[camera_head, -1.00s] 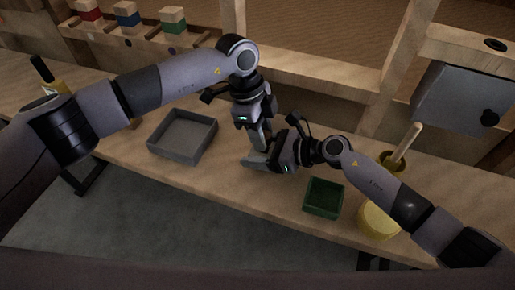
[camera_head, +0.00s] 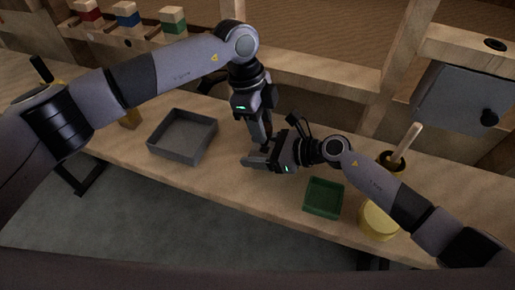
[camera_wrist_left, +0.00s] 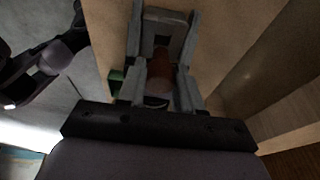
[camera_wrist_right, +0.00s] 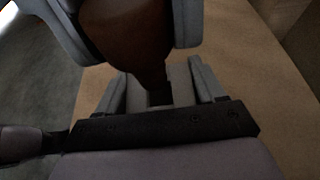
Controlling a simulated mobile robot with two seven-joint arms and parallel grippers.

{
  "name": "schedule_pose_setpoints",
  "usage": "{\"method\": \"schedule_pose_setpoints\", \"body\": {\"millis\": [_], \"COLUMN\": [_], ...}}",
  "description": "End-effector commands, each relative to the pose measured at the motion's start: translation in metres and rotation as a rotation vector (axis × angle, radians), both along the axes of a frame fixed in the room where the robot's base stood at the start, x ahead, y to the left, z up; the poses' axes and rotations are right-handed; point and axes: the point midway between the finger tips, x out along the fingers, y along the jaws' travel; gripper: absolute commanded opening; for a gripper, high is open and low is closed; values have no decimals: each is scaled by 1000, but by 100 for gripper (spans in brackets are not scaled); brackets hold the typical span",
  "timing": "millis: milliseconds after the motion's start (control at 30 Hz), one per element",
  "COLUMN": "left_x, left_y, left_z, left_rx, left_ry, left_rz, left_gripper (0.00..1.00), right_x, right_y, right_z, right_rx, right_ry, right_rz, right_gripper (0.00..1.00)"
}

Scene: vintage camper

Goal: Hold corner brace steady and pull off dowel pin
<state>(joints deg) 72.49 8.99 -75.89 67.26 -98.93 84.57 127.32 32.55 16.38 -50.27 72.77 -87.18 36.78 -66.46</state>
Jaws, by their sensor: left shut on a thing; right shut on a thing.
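My left gripper (camera_head: 265,138) points down over the workbench. In the left wrist view its fingers are shut on a brown, rounded piece, which looks like the dowel pin (camera_wrist_left: 161,72). The same brown piece (camera_wrist_right: 128,28) shows large in the right wrist view, between the left gripper's grey fingers and tapering downward. My right gripper (camera_head: 256,160) lies low at the bench, just below the left one. It is shut on a small dark piece (camera_wrist_right: 159,96), likely the corner brace, mostly hidden by the fingers. I cannot tell whether pin and brace still touch.
A grey open tray (camera_head: 183,136) sits left of the grippers, and a green tray (camera_head: 323,197) sits right. A yellow round container (camera_head: 379,221) and a pot with a wooden handle (camera_head: 391,163) stand farther right. Blocks (camera_head: 127,15) line the back shelf.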

Motion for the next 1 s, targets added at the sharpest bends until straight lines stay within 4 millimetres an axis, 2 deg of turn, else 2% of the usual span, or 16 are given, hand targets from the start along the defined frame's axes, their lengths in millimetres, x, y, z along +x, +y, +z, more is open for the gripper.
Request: {"method": "schedule_pose_setpoints", "body": {"millis": [500,733,767,833,1000], "left_x": [0,0,0,0,0], "left_y": [0,0,0,0,0], "left_z": [37,38,38,38,38], "left_rx": [0,-1,0,0,0], "left_ry": [-1,0,0,0,0], "left_rz": [0,0,0,0,0], "left_gripper": [0,0,0,0,0], "right_x": [0,0,0,0,0], "right_y": [0,0,0,0,0], "right_z": [0,0,0,0,0], "right_rx": [0,0,0,0,0], "right_ry": [0,0,0,0,0], "right_rz": [-1,-1,-1,-1,0], "right_gripper": [28,28,75,98,98]}}
